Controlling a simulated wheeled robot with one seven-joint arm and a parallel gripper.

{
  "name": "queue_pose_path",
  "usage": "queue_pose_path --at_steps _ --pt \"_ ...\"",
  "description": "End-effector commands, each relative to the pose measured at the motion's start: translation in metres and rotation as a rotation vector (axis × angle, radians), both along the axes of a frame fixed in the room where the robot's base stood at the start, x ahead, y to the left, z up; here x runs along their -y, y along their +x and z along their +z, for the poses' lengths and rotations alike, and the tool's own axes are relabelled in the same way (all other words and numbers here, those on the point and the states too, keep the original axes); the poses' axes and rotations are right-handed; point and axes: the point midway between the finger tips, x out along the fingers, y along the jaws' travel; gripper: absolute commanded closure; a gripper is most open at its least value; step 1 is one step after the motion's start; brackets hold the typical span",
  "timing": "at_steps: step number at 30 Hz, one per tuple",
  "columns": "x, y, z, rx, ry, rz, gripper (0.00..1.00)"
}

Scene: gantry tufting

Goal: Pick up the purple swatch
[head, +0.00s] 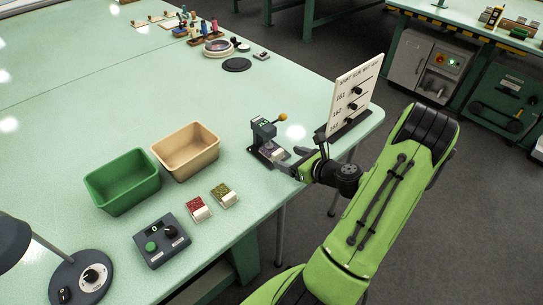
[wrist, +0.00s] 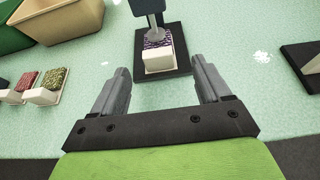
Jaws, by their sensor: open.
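The purple swatch (wrist: 151,42) has a purple speckled patch and a cream block end. It sits on the dark base of a small press (head: 262,137) with a yellow-knobbed lever. The press's grey round foot stands over the purple patch and hides part of it. The cream end faces my gripper. My gripper (wrist: 159,75) is open and empty, its two grey fingers spread on either side of the line to the swatch, just short of it. In the head view my gripper (head: 291,164) is beside the press, at its right.
A red swatch (head: 197,208) and an olive swatch (head: 224,194) lie to the left. Behind them stand a green bin (head: 122,181) and a tan bin (head: 187,150). A control box (head: 161,240) is in front. A white board (head: 356,95) stands at the table's right edge.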

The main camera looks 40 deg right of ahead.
Motion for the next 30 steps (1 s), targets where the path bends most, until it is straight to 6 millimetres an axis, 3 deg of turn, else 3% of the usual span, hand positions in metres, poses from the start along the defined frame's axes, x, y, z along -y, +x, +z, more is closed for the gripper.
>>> queue_pose_path --at_steps 9,17,30 --pt "-0.005 0.048 -0.018 0.000 -0.003 0.003 0.23" --pt "-0.004 0.054 -0.019 0.000 -0.001 -0.001 0.23" --pt "-0.004 0.054 -0.018 0.000 -0.002 0.001 0.83"
